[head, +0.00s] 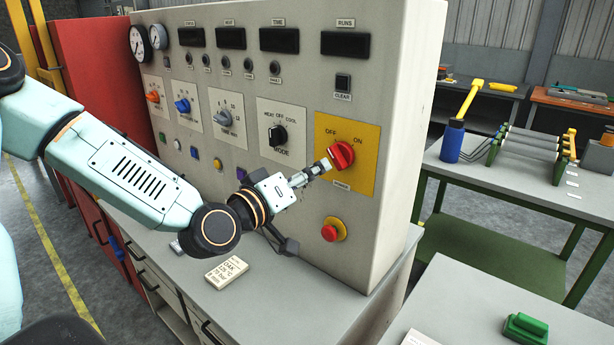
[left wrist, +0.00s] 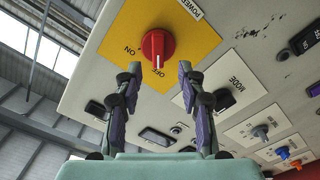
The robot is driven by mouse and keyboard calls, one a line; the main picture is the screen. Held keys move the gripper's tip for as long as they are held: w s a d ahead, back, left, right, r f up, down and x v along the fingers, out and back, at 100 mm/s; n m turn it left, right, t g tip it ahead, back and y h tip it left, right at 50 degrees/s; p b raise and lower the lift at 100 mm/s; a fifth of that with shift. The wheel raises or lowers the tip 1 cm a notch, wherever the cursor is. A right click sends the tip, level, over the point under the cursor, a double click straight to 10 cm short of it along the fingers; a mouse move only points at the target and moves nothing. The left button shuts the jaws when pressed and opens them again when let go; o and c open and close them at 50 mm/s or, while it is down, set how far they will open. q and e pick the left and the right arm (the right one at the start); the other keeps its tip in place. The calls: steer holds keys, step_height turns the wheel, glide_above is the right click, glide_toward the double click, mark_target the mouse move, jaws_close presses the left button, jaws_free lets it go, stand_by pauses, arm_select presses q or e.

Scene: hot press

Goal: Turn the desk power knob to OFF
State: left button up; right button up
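The red power knob (head: 341,156) sits on a yellow plate (head: 356,182) marked OFF and ON, on the right part of the grey desk panel. In the left wrist view the knob (left wrist: 158,46) shows a white pointer line directed at the OFF label. My left gripper (head: 325,165) is just in front of the knob, at its lower left. In the left wrist view the fingers of my left gripper (left wrist: 157,78) are spread with a gap between them, and the knob is beyond the tips, not gripped. My right gripper is in neither view.
A black MODE knob (head: 279,135) is left of the yellow plate, and a red push button (head: 330,233) is below it. A green-framed table (head: 520,180) stands to the right.

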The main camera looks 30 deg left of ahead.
arm_select(q)
steer(key=shift+s, duration=0.55)
steer(key=s+d+f+m+g, duration=0.1)
steer(key=s+d+f+g, duration=0.2)
steer(key=f, duration=0.5)
steer(key=s+d+f+m+g, duration=0.1)
steer(key=s+f+g, duration=0.25)
steer(key=f, duration=0.45)
steer(key=s+d+f+m+g, duration=0.1)
steer(key=s+d+f+g, duration=0.2)
steer(key=f, duration=0.5)
steer(key=s+f+m+g+y, duration=0.15)
steer(key=s+f+g, duration=0.35)
steer(key=s, duration=0.7)
steer(key=s+f+m+g+y, duration=0.1)
steer(key=s+f+m+g, duration=0.15)
steer(key=s+f, duration=0.7)
step_height(320, 180, down, 9)
steer(key=s+b, duration=0.2)
steer(key=b, duration=0.9)
steer(key=shift+n+g, duration=0.4)
